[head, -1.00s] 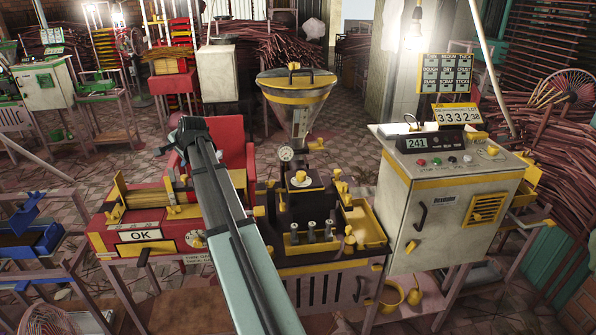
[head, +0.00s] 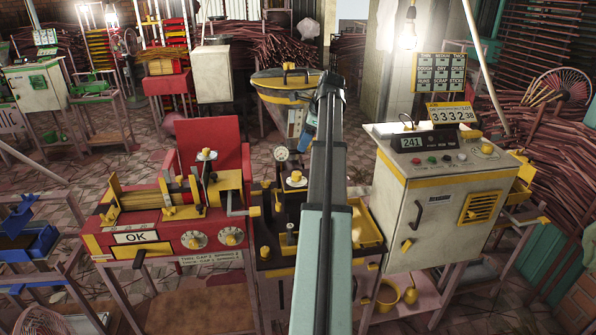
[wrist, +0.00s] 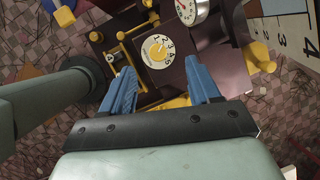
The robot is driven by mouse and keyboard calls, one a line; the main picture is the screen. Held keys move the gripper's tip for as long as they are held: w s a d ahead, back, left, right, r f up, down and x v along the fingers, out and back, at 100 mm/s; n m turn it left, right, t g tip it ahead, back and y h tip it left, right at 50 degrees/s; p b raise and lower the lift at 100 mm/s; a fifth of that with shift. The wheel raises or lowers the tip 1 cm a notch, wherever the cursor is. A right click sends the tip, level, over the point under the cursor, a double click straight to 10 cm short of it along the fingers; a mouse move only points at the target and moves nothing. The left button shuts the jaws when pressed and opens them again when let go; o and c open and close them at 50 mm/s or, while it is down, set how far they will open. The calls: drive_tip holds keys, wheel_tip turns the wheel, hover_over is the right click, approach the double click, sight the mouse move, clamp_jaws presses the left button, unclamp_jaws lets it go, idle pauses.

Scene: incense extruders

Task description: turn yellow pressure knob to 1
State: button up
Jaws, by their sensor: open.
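The yellow pressure knob (wrist: 156,48) sits on a round white dial with printed numbers in the wrist view. The number its pointer faces is too small to tell. In the head view the knob (head: 296,176) shows on top of the dark middle machine, left of my arm. My gripper (wrist: 162,74) is open and empty, its two blue fingers apart on either side of the space below the dial in the wrist view. It is not touching the knob. In the head view my arm hides most of my gripper; one blue finger (head: 308,124) shows.
A white pressure gauge (wrist: 191,10) stands near the knob. A metal hopper (head: 276,80) rises behind it. The red machine (head: 170,225) with two dials is at left, the control cabinet (head: 440,215) at right. A yellow tray (head: 369,226) is on the middle machine.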

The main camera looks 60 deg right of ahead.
sight(296, 173)
drive_tip(key=shift+m, duration=0.4)
drive_tip(key=s+x, duration=0.1)
drive_tip(key=x, duration=0.7)
drive_tip(key=s+f+x, duration=0.1)
drive_tip(key=x, duration=0.3)
drive_tip(key=shift+s+d+f, duration=0.1)
drive_tip(key=shift+s+d, duration=0.15)
drive_tip(key=shift+s, duration=0.05)
drive_tip(key=c, duration=1)
